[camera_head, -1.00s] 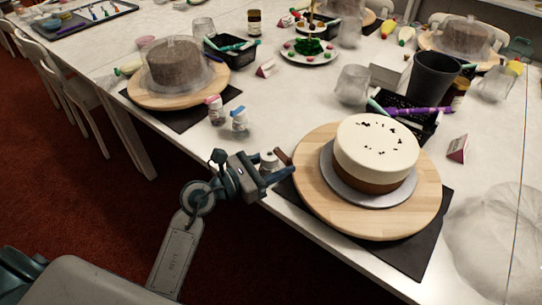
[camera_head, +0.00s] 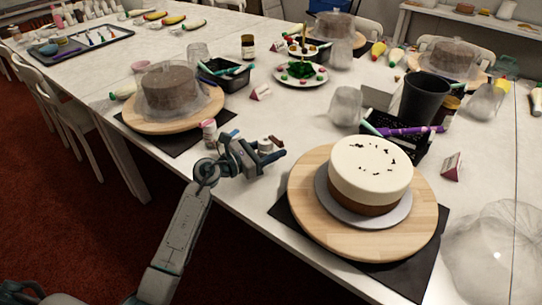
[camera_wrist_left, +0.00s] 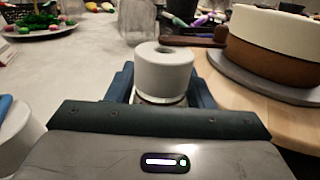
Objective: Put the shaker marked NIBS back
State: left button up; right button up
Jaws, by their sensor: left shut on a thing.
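My left gripper (camera_head: 268,150) is shut on a small white-capped shaker (camera_head: 265,145) and holds it close to the table's near edge, left of the cake board. In the left wrist view the shaker (camera_wrist_left: 163,72) stands upright between the fingers, with a dark hole in its cap. No marking on it can be read. A pink-capped shaker (camera_head: 209,131) stands just left of the gripper. A blue-capped shaker (camera_head: 231,136) beside it is partly hidden by my gripper. I cannot tell whether the held shaker touches the table. My right gripper is not in view.
A white-topped cake (camera_head: 371,168) with dark bits stands on a round wooden turntable (camera_head: 306,208) to the right. A covered brown cake (camera_head: 170,86) is at the left. A black tray (camera_head: 412,151) with a purple tool lies behind.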

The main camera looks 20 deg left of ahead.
pick_arm(q)
notch_tip(320, 180, down, 2)
jog(key=shift+f, duration=0.35)
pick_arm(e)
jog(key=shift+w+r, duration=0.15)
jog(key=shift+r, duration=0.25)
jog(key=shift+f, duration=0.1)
pick_arm(q)
jog(key=o, duration=1.1)
jog(key=shift+f, duration=0.1)
jog(key=shift+s, duration=0.1)
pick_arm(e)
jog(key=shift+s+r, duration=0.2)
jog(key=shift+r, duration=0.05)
